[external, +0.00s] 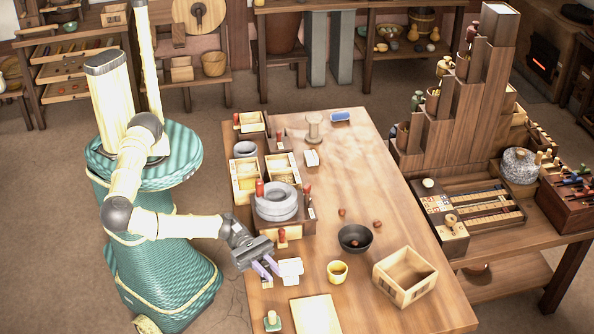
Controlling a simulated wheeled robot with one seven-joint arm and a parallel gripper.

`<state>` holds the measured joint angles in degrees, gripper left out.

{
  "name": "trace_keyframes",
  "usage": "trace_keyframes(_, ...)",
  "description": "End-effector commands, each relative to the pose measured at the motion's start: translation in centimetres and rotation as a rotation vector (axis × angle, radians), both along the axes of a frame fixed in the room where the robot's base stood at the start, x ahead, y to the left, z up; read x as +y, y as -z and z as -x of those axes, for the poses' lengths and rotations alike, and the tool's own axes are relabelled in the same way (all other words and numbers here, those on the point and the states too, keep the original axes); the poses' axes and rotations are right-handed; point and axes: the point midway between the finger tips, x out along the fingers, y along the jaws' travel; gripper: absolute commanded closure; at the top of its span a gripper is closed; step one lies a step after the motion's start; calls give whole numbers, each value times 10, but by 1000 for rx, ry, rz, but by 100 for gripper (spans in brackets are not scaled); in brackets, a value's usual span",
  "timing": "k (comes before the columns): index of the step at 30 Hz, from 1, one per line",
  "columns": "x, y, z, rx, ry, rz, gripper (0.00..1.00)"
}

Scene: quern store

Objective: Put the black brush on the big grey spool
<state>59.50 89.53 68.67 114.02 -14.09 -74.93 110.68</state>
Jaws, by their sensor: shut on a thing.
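My gripper (267,269) is low over the near left edge of the wooden table, its fingers pointing down and right. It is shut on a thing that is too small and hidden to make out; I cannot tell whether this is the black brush. No black brush can be made out elsewhere on the table. A pale grey-beige spool (314,127) stands upright near the table's far end, well away from my gripper. A small blue block-like thing (341,117) lies to the right of the spool.
Stacked grey stone rings (276,203) stand just beyond my gripper. A white block (290,270) is close beside it. A dark bowl (355,239), yellow cup (337,271) and wooden box (405,276) stand to the right. The table's far right half (375,165) is clear.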

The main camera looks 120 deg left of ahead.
Motion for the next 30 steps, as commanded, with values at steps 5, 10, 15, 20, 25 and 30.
trace_keyframes(5, 0, 0, 0, 0, 0, 0, 100)
trace_keyframes(10, 0, -3, 0, -1, 0, 0, 100)
trace_keyframes(15, 0, -35, 0, -5, 0, 3, 100)
trace_keyframes(20, 0, -85, 0, -5, 0, 3, 100)
trace_keyframes(25, 0, -127, 0, -3, 1, 2, 100)
trace_keyframes(30, 0, -160, 0, -3, 0, 1, 100)
